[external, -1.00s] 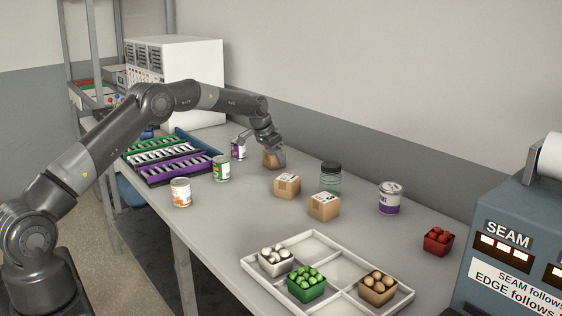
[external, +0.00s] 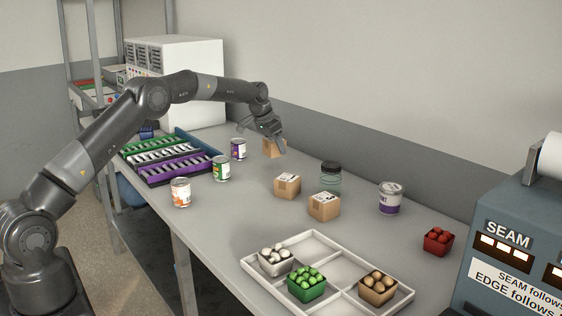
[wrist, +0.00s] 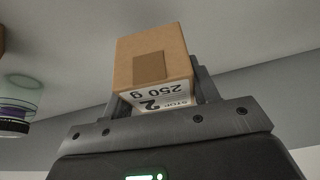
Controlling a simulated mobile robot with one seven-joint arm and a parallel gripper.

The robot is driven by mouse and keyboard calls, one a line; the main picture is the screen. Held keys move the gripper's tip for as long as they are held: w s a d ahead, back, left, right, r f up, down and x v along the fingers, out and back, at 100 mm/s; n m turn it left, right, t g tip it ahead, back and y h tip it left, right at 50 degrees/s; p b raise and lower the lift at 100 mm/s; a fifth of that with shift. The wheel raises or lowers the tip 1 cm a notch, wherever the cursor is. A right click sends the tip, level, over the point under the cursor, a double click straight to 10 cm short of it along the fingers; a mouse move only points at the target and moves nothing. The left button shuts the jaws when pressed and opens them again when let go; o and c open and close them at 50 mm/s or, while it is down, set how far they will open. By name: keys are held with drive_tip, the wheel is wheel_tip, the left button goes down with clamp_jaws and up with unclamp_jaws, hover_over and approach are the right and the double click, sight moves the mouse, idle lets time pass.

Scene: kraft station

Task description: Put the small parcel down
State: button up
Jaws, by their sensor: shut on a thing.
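A small brown cardboard parcel (external: 272,148) is at the back of the table, partly hidden by my gripper (external: 268,140). In the wrist view the parcel (wrist: 150,58) sits between the fingers of my gripper (wrist: 155,85), and a white label reading "250 g" faces the camera. My gripper is shut on it. I cannot tell from the external view whether its underside is clear of the table. Two similar labelled parcels stand on the table, one nearer (external: 324,206) and one to its left (external: 287,186).
A glass jar with a dark lid (external: 331,173) stands behind the two parcels. Several cans, including a green one (external: 222,168), stand left of them. A white divided tray (external: 335,264) with punnets is in front. The table between the cans and parcels is clear.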

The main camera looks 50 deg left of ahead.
drive_tip(key=s+d+r, duration=0.4)
drive_tip(key=d+r, duration=0.7)
drive_tip(key=r, duration=0.1)
drive_tip(key=s+d+m, duration=0.1)
drive_tip(key=s+d, duration=0.4)
drive_tip(key=d, duration=1)
drive_tip(key=s+d+m+h, duration=0.1)
drive_tip(key=s+d, duration=0.4)
drive_tip(key=d, duration=0.9)
drive_tip(key=s+d+m, duration=0.1)
drive_tip(key=s+d, duration=0.4)
drive_tip(key=d, duration=1)
drive_tip(key=w+a+f, duration=0.2)
drive_tip(key=w+f, duration=0.1)
drive_tip(key=f, duration=0.1)
drive_tip(key=w+a+f, duration=0.2)
drive_tip(key=w+f, duration=0.1)
drive_tip(key=f, duration=0.1)
drive_tip(key=w+a+f, duration=0.3)
drive_tip(key=f, duration=0.1)
drive_tip(key=shift+w+a+f, duration=0.1)
drive_tip(key=shift+f, duration=2.05)
